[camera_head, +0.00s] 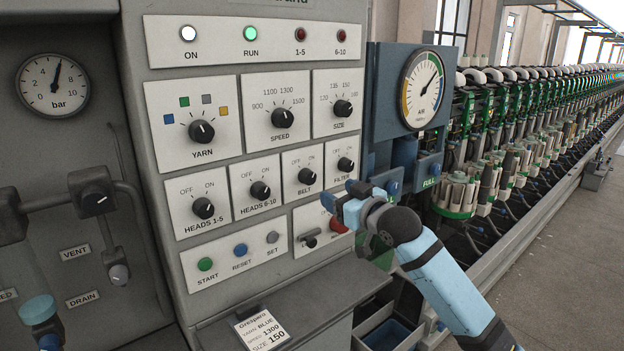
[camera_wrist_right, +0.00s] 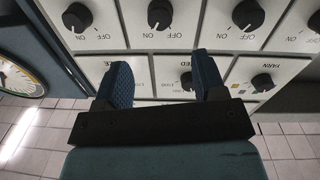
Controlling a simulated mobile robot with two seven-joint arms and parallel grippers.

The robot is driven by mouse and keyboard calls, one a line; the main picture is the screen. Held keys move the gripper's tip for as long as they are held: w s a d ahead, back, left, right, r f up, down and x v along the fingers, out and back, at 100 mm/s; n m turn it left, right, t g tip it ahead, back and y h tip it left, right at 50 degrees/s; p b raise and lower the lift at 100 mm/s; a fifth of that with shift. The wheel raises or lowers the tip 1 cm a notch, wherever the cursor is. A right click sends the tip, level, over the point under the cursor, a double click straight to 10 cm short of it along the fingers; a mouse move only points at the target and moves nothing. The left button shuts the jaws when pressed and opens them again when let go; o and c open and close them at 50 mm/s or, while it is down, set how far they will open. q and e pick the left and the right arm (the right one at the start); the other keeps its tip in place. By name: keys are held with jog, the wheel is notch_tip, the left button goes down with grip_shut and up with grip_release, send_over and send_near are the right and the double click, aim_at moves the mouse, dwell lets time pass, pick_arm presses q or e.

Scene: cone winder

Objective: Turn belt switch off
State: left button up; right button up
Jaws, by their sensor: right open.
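The belt switch (camera_head: 307,177) is a black rotary knob on a white plate marked OFF and ON, third in the lower knob row. It also shows at the top of the right wrist view (camera_wrist_right: 160,14), upside down. My right gripper (camera_head: 342,197) is open and empty, to the lower right of the belt switch and in front of the panel, apart from the knob. In the right wrist view its two blue fingers (camera_wrist_right: 163,85) have a clear gap with the panel behind. My left gripper is not in view.
Next to the belt switch are the filter knob (camera_head: 346,164) and the heads 6-10 knob (camera_head: 260,190). A red button (camera_head: 338,224) sits partly hidden behind my right gripper. The ON lamp (camera_head: 188,34) and RUN lamp (camera_head: 250,34) are lit. A ledge (camera_head: 300,297) juts out below.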

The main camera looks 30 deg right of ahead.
aim_at(311, 179)
jog(key=w, duration=0.5)
jog(key=w+p, duration=0.1)
jog(key=w, duration=0.4)
jog(key=shift+w+a+f, duration=0.15)
jog(key=shift+w+f, duration=0.05)
jog(key=shift+w, duration=0.15)
jog(key=c, duration=0.9)
